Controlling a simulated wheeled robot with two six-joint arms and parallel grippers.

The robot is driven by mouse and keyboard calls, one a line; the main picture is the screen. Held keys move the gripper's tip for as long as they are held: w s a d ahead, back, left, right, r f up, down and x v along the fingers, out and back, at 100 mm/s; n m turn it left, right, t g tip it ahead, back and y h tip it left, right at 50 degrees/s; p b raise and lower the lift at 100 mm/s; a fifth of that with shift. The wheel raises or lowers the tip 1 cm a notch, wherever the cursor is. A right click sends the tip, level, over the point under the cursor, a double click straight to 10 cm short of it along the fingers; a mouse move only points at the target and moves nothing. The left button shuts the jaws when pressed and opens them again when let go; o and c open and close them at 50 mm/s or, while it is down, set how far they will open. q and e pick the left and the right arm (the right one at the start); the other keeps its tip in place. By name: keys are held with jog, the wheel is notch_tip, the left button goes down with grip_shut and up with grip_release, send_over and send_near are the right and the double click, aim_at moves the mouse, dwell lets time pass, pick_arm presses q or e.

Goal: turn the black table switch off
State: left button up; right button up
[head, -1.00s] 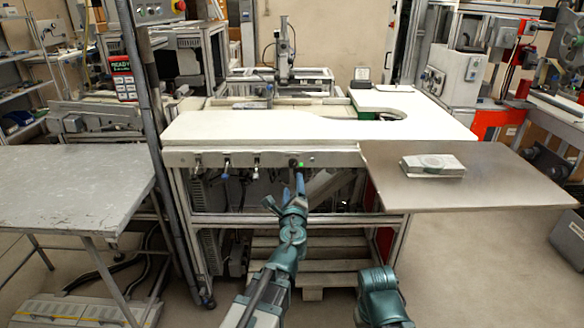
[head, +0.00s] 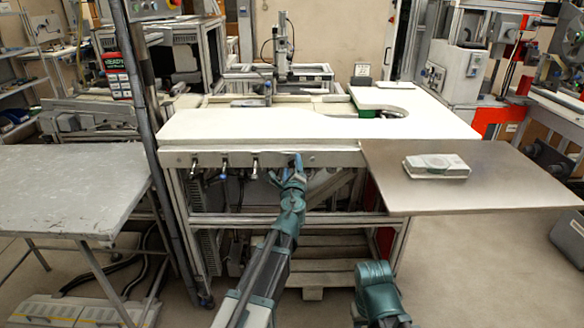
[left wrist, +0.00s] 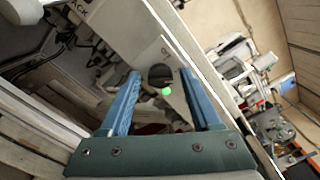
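The black table switch (left wrist: 159,73) is a dark round knob on the pale front rail of the white table, with a lit green lamp (left wrist: 166,91) beside it in the left wrist view. My left gripper (left wrist: 160,82) is open, its two blue fingers apart on either side of the switch in that view. I cannot tell whether a finger touches it. In the head view my left gripper (head: 285,169) is at the table's front rail and hides the switch and lamp. My right gripper is not in view.
Several metal toggles (head: 224,164) hang along the front rail left of my gripper. The white tabletop (head: 250,125) is above. A brown metal plate (head: 480,190) juts out at right with a pale box (head: 436,166) on it. A grey table (head: 60,190) stands at left.

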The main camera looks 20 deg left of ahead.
pick_arm(q)
grip_shut()
jog(key=shift+n, duration=0.5)
dwell(0.3)
jog(key=n, duration=0.2)
jog(key=shift+n, duration=0.4)
jog(key=n, duration=0.3)
jog(key=shift+f+n, duration=0.1)
jog(key=shift+n, duration=0.2)
jog(key=n, duration=0.6)
jog(key=shift+s, duration=0.1)
jog(key=shift+n, duration=0.4)
jog(key=shift+o, duration=0.9)
grip_release()
